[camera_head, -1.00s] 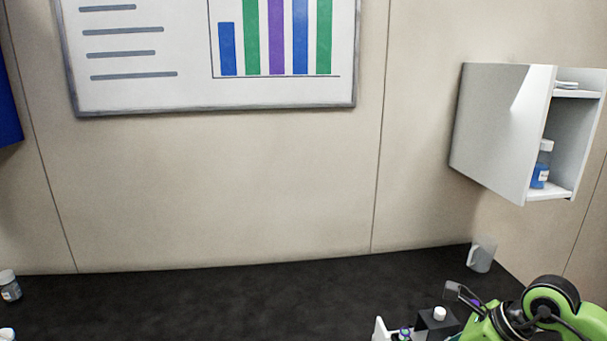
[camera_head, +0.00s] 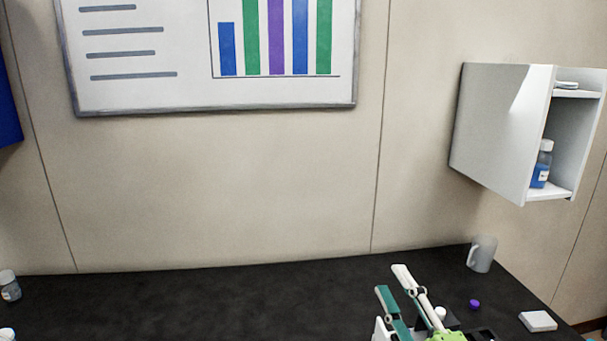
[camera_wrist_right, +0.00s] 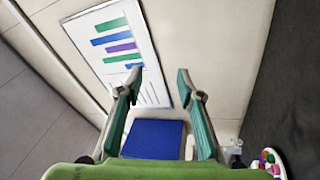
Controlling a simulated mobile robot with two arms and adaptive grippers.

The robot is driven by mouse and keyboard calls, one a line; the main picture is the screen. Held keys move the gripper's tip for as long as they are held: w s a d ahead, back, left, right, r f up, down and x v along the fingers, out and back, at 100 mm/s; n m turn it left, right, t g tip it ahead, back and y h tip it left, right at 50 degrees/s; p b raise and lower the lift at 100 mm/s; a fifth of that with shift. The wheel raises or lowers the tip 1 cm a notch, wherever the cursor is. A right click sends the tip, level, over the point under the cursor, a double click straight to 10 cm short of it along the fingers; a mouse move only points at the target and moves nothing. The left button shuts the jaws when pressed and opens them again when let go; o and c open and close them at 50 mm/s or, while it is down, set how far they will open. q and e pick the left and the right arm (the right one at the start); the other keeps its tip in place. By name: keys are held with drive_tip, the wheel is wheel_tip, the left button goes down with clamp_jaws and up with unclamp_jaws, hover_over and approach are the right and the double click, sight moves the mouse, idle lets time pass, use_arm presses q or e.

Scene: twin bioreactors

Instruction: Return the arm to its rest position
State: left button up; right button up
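My right gripper (camera_head: 398,292) is at the bottom of the head view, right of centre, above the black bench (camera_head: 200,300). Its two fingers point up and are spread apart. In the right wrist view the fingers (camera_wrist_right: 158,85) are also apart, with nothing between them but the distant wall, the whiteboard and a blue panel. Most of the right arm is below the head view's edge. My left gripper does not show in either view.
A clear mug (camera_head: 481,254), a purple cap (camera_head: 475,304) and a white box (camera_head: 538,321) are on the bench at right. A dark holder with a white cap (camera_head: 440,313) is beside the gripper. An open wall cabinet (camera_head: 500,130) hangs above. The bench middle is clear.

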drive_tip(key=s+d+f+m+g+h, duration=0.3)
drive_tip(key=f+m, duration=0.1)
drive_tip(key=f, duration=0.3)
drive_tip(key=s+d+f+m+g+h, duration=0.2)
drive_tip(key=s+f+m+g, duration=0.15)
drive_tip(key=f, duration=0.35)
drive_tip(key=s+d+f+m+g+h, duration=0.2)
drive_tip(key=d+f+m+h, duration=0.1)
drive_tip(key=f+m, duration=0.3)
drive_tip(key=s+a+f+m+g+y, duration=0.15)
drive_tip(key=s+f+g, duration=0.25)
drive_tip(key=s+f, duration=0.45)
drive_tip(key=s+a+f+m+g+y, duration=0.1)
drive_tip(key=s+a+f+g, duration=0.3)
drive_tip(key=s, duration=0.7)
wheel_tip(320, 180, down, 28)
drive_tip(key=s+d+g+b, duration=0.1)
drive_tip(key=g+b, duration=0.1)
drive_tip(key=s+d+f, duration=0.1)
drive_tip(key=s+f, duration=0.7)
drive_tip(key=s+d+f+b, duration=0.1)
drive_tip(key=s+d+f, duration=0.1)
drive_tip(key=s+f, duration=0.7)
drive_tip(key=shift+s+d+f+n+g, duration=0.25)
drive_tip(key=shift+n+g, duration=0.1)
drive_tip(key=shift+n, duration=0.05)
